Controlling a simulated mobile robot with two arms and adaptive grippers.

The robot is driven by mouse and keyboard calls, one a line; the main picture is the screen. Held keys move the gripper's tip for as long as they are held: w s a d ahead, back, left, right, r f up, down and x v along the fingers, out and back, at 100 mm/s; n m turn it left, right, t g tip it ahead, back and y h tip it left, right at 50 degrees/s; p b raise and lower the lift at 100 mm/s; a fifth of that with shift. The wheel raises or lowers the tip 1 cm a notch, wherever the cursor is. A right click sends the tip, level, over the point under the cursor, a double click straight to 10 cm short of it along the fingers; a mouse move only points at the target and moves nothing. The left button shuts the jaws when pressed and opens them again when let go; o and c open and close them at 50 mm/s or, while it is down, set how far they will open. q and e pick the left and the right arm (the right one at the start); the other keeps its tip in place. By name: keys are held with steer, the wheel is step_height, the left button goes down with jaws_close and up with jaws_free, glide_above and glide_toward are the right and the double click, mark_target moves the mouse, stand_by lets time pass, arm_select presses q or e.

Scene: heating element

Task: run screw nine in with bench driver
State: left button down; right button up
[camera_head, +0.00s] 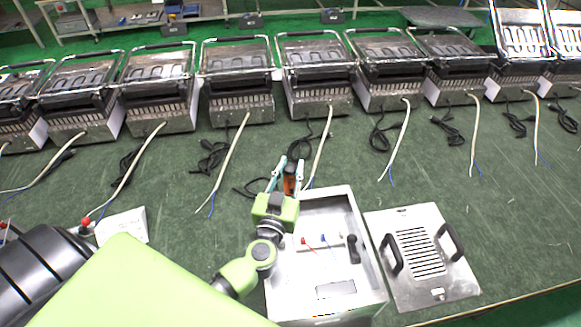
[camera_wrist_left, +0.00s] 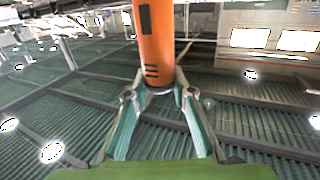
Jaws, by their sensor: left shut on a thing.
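My left gripper (camera_head: 286,176) is shut on an orange bench driver (camera_head: 289,187), over the back left edge of an open metal housing (camera_head: 335,210). In the left wrist view the two teal fingers of the gripper (camera_wrist_left: 158,92) close around the orange body of the driver (camera_wrist_left: 155,45), which has dark slots. The driver's tip is out of sight. Screw nine cannot be made out; the screws are too small to tell. My right gripper is not in view.
Inside the housing are a red lead (camera_head: 308,245), a blue lead (camera_head: 324,239) and a black part (camera_head: 353,249). A slotted metal panel (camera_head: 440,279) with two black handles lies to its right. Several grill units (camera_head: 238,95) with trailing cables line the back.

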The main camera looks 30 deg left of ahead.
mark_target(289, 185)
arm_select(q)
steer(key=shift+r+p, duration=0.2)
steer(key=shift+p, duration=0.1)
steer(key=shift+f, duration=0.25)
steer(key=shift+f+b, duration=1.6)
steer(key=shift+f, duration=0.9)
steer(key=shift+r, duration=0.1)
steer(key=shift+p, duration=0.45)
steer(key=shift+p, duration=0.35)
